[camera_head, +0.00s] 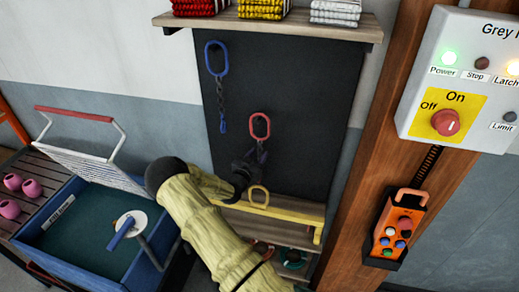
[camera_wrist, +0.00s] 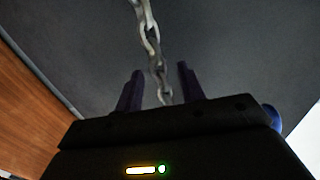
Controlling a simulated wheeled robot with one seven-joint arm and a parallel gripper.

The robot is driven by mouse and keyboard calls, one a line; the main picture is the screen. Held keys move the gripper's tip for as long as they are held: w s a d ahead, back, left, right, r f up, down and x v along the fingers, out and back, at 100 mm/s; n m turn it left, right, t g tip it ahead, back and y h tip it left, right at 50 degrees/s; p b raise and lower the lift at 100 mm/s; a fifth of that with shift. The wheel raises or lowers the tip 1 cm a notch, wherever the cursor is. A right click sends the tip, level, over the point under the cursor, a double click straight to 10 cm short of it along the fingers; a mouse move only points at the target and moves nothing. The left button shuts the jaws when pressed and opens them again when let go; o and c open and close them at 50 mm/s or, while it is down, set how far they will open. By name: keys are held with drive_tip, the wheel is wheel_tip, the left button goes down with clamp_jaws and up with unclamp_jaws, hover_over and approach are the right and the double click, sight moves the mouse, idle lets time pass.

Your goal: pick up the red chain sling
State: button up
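The red chain sling hangs on the dark board, its red ring (camera_head: 260,126) showing just above my gripper (camera_head: 262,153) in the head view. My gripper and arm hide most of its lower part. In the wrist view a grey metal chain (camera_wrist: 148,30) runs down between the two dark fingers of my gripper (camera_wrist: 160,70). The fingers stand apart, with a gap on each side of the chain. I cannot tell how deep the chain sits between them.
A wooden shelf (camera_head: 290,28) with folded cloths is above. A wooden post and orange control pendant (camera_head: 396,229) stand right, a blue cart (camera_head: 85,255) left.

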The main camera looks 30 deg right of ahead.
drive_tip(key=shift+p+x, duration=0.3)
drive_tip(key=shift+x, duration=0.85)
drive_tip(key=shift+c, duration=0.2)
drive_tip(key=shift+r, duration=0.1)
clamp_jaws()
